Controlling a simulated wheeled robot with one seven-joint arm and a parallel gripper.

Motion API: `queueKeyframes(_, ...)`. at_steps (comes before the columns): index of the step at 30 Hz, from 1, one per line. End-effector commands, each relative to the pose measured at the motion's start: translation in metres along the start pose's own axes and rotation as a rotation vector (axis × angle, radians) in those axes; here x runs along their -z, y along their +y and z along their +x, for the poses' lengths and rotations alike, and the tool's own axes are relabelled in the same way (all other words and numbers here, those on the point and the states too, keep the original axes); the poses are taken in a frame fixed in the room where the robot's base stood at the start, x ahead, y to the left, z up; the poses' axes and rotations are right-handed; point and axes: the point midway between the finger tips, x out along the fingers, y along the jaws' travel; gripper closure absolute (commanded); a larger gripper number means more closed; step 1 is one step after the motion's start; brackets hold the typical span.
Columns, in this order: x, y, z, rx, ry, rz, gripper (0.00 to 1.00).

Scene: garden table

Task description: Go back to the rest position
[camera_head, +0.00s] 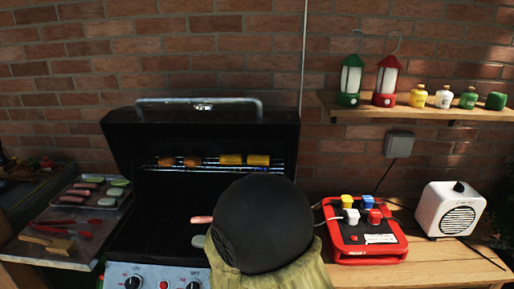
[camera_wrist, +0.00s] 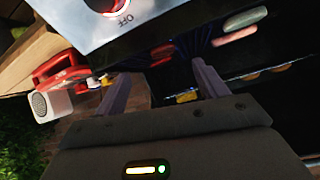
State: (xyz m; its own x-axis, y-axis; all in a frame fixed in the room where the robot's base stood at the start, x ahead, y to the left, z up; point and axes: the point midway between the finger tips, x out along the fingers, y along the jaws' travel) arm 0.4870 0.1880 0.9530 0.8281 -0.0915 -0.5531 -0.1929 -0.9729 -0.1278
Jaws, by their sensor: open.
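My gripper (camera_wrist: 160,88) shows in the wrist view with its two fingers spread wide and nothing held between them. It is in front of the grill, with the control panel (camera_wrist: 85,25) and a knob marked OFF near the top of that tilted view. In the head view the open grill (camera_head: 150,190) stands at the centre left, its lid up. A pink sausage (camera_head: 201,219) and a pale patty (camera_head: 197,241) lie on its grate; both also show in the wrist view. The gripper cannot be made out in the head view.
A red case (camera_head: 340,240) with coloured blocks and a white speaker (camera_head: 449,210) stand on the right-hand table. A metal tray (camera_head: 75,205) with food is at the left. A wall shelf (camera_head: 430,112) holds lanterns and jars. A dark rounded form blocks part of the grill.

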Motion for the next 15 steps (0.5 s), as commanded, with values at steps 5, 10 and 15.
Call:
queueKeyframes(5, 0.032, 0.033, -0.020, 0.065, -0.203, -0.004, 0.28)
queueKeyframes(10, 0.048, 0.074, -0.052, 0.100, -0.384, -0.054, 0.28)
queueKeyframes(15, 0.058, 0.128, -0.099, 0.086, -0.558, -0.133, 0.28)
